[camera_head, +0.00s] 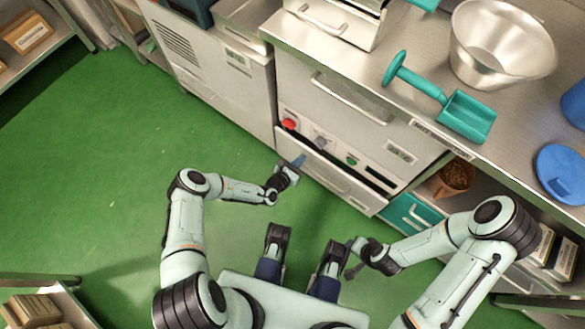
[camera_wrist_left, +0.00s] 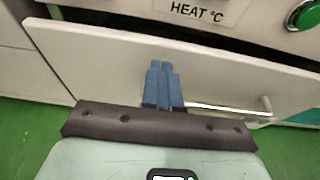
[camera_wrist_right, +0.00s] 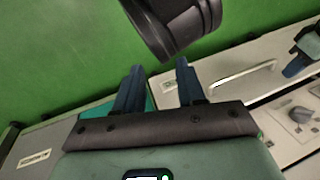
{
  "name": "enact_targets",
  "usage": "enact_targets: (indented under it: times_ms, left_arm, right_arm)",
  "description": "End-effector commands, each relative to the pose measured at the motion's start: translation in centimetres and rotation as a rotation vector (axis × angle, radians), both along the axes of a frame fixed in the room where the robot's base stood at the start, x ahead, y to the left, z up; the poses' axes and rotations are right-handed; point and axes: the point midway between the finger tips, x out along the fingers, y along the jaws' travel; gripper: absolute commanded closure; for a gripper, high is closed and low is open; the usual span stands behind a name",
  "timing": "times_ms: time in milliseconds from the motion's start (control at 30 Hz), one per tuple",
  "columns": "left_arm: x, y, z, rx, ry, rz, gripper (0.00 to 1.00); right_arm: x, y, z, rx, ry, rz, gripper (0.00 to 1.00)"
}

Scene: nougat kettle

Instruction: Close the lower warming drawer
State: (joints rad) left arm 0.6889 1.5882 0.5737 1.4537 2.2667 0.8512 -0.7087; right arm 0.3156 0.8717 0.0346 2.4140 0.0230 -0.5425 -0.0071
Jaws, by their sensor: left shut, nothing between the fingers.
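The lower warming drawer (camera_head: 335,178) is a pale front with a bar handle, low in the cabinet. It stands a little out, with a dark gap along its top edge. In the left wrist view its front (camera_wrist_left: 235,75) and handle (camera_wrist_left: 225,108) fill the middle. My left gripper (camera_head: 299,160) is shut and empty, its blue fingertips (camera_wrist_left: 163,68) over the drawer front near the handle's left end; I cannot tell if they touch. My right gripper (camera_head: 352,257) is open and empty, away from the drawer. The drawer front also shows in the right wrist view (camera_wrist_right: 215,70).
A control panel with a red button (camera_head: 289,124) and a green button (camera_head: 351,161) lies above the drawer. The counter holds a steel bowl (camera_head: 500,45) and a teal scoop (camera_head: 467,116). A teal bin (camera_head: 408,215) stands right of the drawer. Green floor at left is clear.

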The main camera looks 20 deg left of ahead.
Motion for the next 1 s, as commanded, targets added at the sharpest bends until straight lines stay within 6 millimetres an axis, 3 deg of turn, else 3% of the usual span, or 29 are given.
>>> enact_targets:
  times_ms: [200,567,800,1000]
  left_arm:
    - [1.4,-0.5,0.0,0.000,0.001,0.000,1.00]
    - [1.7,-0.6,0.0,0.001,0.000,0.000,1.00]
    - [5.1,-1.9,-0.1,0.002,-0.003,-0.003,1.00]
    - [6.0,-2.2,0.2,-0.001,-0.002,0.000,1.00]
  right_arm:
    - [0.9,-0.5,-0.6,-0.011,-0.023,-0.009,0.61]
    - [1.0,-0.5,-0.7,-0.013,-0.025,-0.010,0.61]
    - [2.3,-1.2,-1.7,-0.029,-0.060,-0.024,0.61]
    - [2.6,-1.3,-1.8,-0.033,-0.067,-0.027,0.61]
